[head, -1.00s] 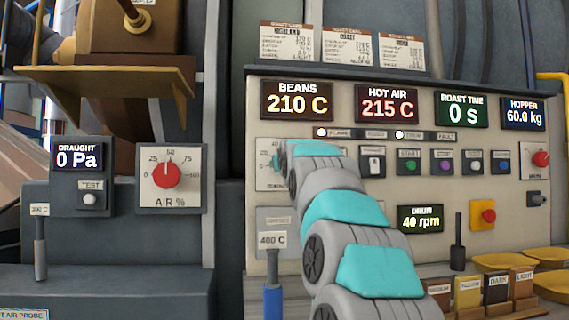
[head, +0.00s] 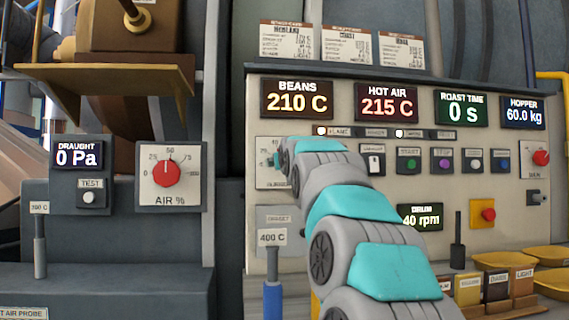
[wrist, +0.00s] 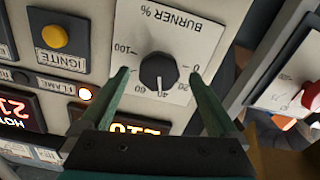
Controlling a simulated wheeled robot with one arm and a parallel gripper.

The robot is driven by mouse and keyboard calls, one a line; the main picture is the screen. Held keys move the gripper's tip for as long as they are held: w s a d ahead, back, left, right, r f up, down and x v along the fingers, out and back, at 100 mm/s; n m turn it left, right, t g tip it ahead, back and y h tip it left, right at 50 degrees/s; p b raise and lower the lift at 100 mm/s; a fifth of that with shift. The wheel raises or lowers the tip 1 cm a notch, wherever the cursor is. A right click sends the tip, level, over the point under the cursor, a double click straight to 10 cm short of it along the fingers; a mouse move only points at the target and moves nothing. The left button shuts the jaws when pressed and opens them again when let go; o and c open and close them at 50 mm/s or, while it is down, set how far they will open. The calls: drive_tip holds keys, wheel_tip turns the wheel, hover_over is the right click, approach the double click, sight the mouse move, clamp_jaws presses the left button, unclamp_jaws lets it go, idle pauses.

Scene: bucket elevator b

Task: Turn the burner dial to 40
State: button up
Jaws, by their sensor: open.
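The burner dial (wrist: 158,71) is a black round knob on a white plate (wrist: 195,35) marked BURNER %, seen upside down in the wrist view. Its white pointer mark faces the bottom of the picture, close to the 40 mark; the exact reading is hard to tell. My gripper (wrist: 158,76) is open, with one green finger on each side of the dial and a visible gap to it on both sides. In the head view the burner plate (head: 262,184) is mostly covered by my arm, and the dial is hidden.
A yellow IGNITE button (wrist: 54,37) and a lit FLAME lamp (wrist: 85,93) are near the dial. The AIR % plate with a red dial (head: 166,173) stands left of the burner panel. Lever handles (head: 272,268) stick out below.

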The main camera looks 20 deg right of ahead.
drive_tip(key=b+v, duration=0.1)
drive_tip(key=v, duration=0.4)
drive_tip(key=shift+s+a+r, duration=0.1)
drive_tip(key=shift+s, duration=0.3)
